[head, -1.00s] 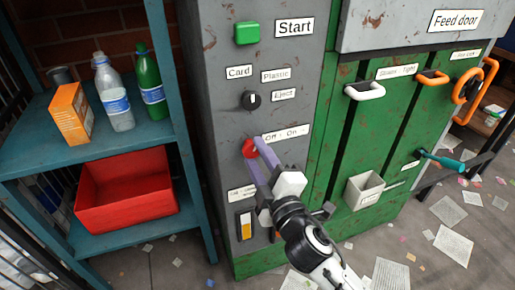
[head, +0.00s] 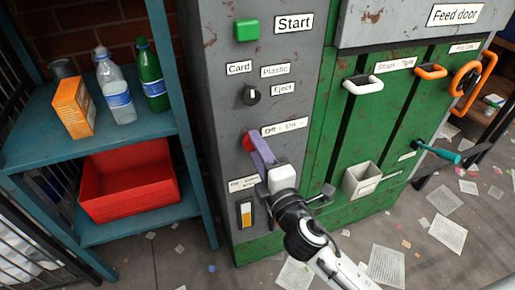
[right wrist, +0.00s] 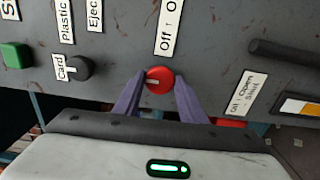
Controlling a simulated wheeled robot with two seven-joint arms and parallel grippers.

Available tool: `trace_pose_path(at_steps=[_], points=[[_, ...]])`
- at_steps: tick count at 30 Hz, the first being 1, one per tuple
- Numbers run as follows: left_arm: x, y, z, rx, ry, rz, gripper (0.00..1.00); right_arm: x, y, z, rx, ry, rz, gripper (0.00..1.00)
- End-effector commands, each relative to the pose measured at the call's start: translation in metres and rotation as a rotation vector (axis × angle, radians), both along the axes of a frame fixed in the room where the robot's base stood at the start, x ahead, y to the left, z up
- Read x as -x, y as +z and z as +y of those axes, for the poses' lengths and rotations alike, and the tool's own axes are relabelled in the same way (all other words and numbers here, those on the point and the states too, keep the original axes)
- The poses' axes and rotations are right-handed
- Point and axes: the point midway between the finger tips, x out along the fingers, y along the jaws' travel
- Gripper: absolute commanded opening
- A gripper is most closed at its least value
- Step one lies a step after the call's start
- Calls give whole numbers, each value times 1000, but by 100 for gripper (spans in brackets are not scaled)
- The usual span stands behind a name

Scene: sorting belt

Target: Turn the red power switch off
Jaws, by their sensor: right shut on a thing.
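The red power switch (head: 248,142) is a round knob on the grey panel, just below and left of the "Off - On" label (head: 285,127). My right gripper (head: 254,146) is shut on it, with purple fingers reaching the panel. In the right wrist view the red knob (right wrist: 159,80) sits between the two fingertips, one on each side. A pale mark shows on the knob's left part in that view. In the head view the fingers partly hide the knob. My left gripper is not in view.
Above are a black Card/Plastic knob (head: 250,95) and a green Start button (head: 246,29). Below is a yellow-and-white switch (head: 246,213). A teal shelf (head: 90,140) with bottles and a red bin (head: 130,183) stands left. Green doors with handles are at right.

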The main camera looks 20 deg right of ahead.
Motion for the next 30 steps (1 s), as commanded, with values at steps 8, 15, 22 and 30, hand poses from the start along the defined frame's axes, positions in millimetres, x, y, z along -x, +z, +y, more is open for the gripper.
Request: trace_pose_path(at_steps=[8,15,22,30], points=[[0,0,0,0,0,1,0,0,0,0,3,1,0,51],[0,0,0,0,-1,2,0,0,0,0,1,0,0,56],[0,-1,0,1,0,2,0,14,-2,0,0,0,2,56],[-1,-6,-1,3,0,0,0,66,-3,-2,0,0,4,56]])
